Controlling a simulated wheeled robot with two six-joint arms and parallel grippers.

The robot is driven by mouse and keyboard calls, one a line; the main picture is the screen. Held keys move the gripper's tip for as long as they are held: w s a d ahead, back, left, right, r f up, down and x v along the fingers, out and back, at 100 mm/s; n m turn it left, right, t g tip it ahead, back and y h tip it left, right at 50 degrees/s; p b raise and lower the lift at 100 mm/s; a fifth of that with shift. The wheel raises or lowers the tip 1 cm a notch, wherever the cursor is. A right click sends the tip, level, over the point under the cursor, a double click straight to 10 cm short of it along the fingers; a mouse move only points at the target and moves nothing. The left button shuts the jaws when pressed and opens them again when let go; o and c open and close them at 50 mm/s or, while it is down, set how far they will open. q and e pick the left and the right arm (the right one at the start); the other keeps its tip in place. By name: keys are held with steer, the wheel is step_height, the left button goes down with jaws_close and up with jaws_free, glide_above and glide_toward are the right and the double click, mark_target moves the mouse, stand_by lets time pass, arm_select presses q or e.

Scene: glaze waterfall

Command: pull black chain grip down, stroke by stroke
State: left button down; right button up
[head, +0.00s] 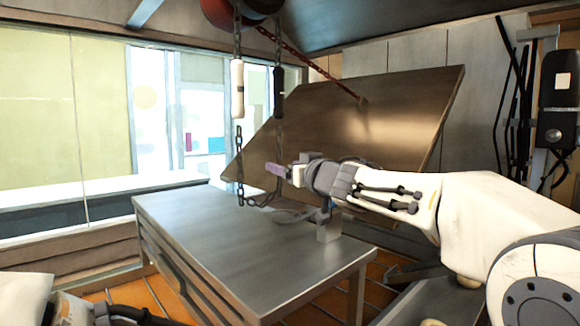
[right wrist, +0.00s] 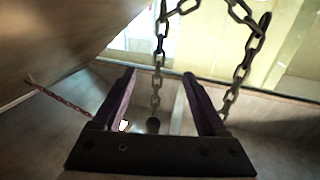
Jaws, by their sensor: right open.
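The black chain grip (head: 278,92) hangs upright on the right strand of the hoist chain in the head view. The white grip (head: 237,88) hangs on the left strand at similar height. My right gripper (head: 274,170) is below the black grip, by the lower chain. In the right wrist view its two purple fingers (right wrist: 161,88) are apart, and a chain strand (right wrist: 157,70) shows between them, leading to a small dark shape that may be the black grip. I cannot tell how deep the strand lies. Parts of my left arm show at bottom left; its fingers are out of view.
A red-brown chain (head: 310,67) runs from the hoist drum (head: 228,12) to a large tilted metal panel (head: 365,120) behind my right gripper. A grey metal table (head: 245,255) stands below with a mostly clear top. The chain's lower loop (head: 257,203) hangs near its far edge.

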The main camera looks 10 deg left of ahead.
steer(key=p, duration=1.4)
glide_toward(281, 91)
steer(key=w+a+r, duration=0.1)
steer(key=w, duration=0.1)
steer(key=shift+w+a+f+b, duration=0.3)
steer(key=shift+w+a+f, duration=0.05)
steer(key=shift+a, duration=0.15)
steer(key=shift+w+a+f+b, duration=0.3)
steer(key=shift+w+a, duration=0.05)
steer(key=shift+a, duration=0.2)
steer(key=p+x, duration=0.3)
steer(key=x, duration=0.2)
steer(key=shift+w+r, duration=0.15)
steer(key=shift+r, duration=0.05)
steer(key=shift+w+a, duration=0.15)
steer(key=shift+a, duration=0.1)
steer(key=shift+w+a+f+p, duration=0.3)
steer(key=shift+w+p, duration=0.1)
steer(key=shift+w, duration=0.1)
steer(key=shift+s, duration=0.1)
steer(key=shift+c, duration=0.3)
jaws_close()
steer(key=shift+r, duration=0.1)
